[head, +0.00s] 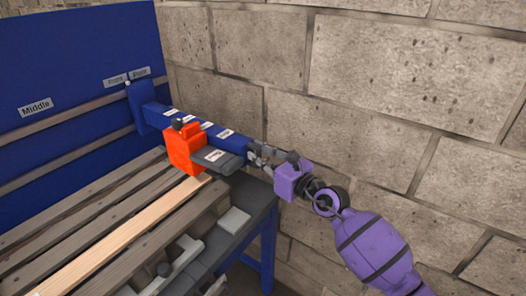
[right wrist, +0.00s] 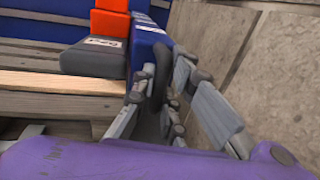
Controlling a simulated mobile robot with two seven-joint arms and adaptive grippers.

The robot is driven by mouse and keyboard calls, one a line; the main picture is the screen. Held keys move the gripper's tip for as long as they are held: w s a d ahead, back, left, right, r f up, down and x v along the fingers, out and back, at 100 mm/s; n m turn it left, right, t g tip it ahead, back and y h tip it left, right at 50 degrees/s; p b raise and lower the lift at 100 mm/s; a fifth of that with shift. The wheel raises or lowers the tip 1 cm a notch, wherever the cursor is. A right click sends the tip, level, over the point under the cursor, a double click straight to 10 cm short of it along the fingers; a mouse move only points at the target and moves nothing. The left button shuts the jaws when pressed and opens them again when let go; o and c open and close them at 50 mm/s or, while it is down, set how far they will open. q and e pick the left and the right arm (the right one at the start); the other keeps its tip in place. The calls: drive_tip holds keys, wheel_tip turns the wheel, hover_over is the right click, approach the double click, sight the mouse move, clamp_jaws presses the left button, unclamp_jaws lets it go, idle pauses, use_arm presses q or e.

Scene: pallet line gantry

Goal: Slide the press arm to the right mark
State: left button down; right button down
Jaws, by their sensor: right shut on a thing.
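The press arm is a blue beam (head: 211,130) with small white labels, reaching out from the blue back panel (head: 75,50) above the slatted pallet. Its inner end is near the right end of the panel, below two small labels (head: 127,77) too small to read surely. An orange block (head: 183,148) and a dark grey block sit on the beam. My right gripper (head: 258,154) is at the beam's outer end, shut on a dark handle (right wrist: 160,72), which shows between its fingers in the right wrist view. The gripper partly hides the handle. My left gripper is out of view.
A label reading "Middle" (head: 36,106) is on the panel further left. The wooden pallet (head: 60,232) lies below, with a dark bench edge (head: 262,205) and light grey parts in front. A stone block wall (head: 390,80) stands close on the right.

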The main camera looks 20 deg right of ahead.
drive_tip(key=shift+a+r, duration=0.1)
drive_tip(key=shift+r, duration=0.05)
drive_tip(key=shift+f, duration=0.2)
drive_tip(key=c, duration=2)
unclamp_jaws()
drive_tip(key=shift+c, duration=0.2)
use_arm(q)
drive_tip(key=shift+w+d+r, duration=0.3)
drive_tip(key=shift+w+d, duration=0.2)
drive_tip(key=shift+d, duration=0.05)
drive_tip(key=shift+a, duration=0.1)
use_arm(e)
drive_tip(key=shift+d, duration=0.2)
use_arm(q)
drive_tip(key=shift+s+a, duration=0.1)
use_arm(e)
drive_tip(key=v, duration=1.2)
